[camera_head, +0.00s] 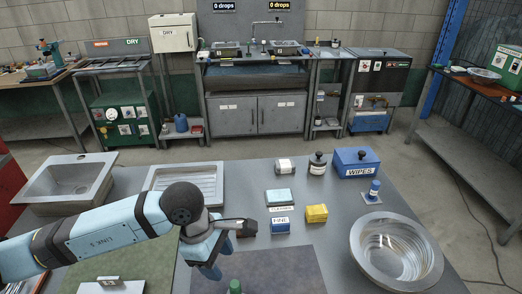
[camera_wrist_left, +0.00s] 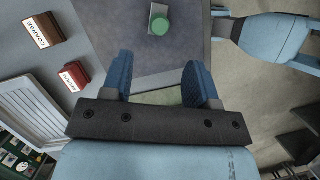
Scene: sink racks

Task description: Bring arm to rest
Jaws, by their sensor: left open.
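My left arm reaches in from the left in the head view, and my left gripper (camera_head: 210,270) hangs over the front of the grey worktop (camera_head: 225,180). In the left wrist view its two blue fingers (camera_wrist_left: 160,82) stand apart with nothing between them. A green round-topped object (camera_head: 235,286) is near the gripper at the bottom edge of the head view. It also shows in the left wrist view (camera_wrist_left: 161,25), ahead of the fingertips and apart from them.
A tray sink (camera_head: 70,180) and a ribbed drainer (camera_head: 187,180) lie at the left. A blue FINE block (camera_head: 280,226), a yellow block (camera_head: 316,213), a blue WIPES box (camera_head: 355,162) and a steel bowl (camera_head: 397,250) stand to the right. Brown (camera_wrist_left: 40,30) and red (camera_wrist_left: 73,77) blocks lie near the gripper.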

